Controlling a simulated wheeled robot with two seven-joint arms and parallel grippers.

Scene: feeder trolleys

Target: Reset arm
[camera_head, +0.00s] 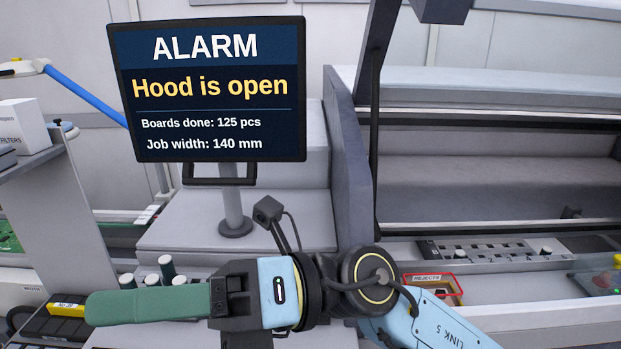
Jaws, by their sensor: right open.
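My right arm comes in from the lower right, with a blue link. Its gripper (105,308) points left across the bottom of the view, seen side-on with a long green finger. The gripper is open, and I see nothing held in it. The second finger is not clearly visible from this side. It is in front of the lower part of the machine, below the monitor (207,90). My left gripper is not in view.
The monitor reads "ALARM, Hood is open". The machine's open bay (480,185) is at right, with a dark post beside it. A red-edged tray (434,285) lies behind my arm. A white box (22,125) sits at left.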

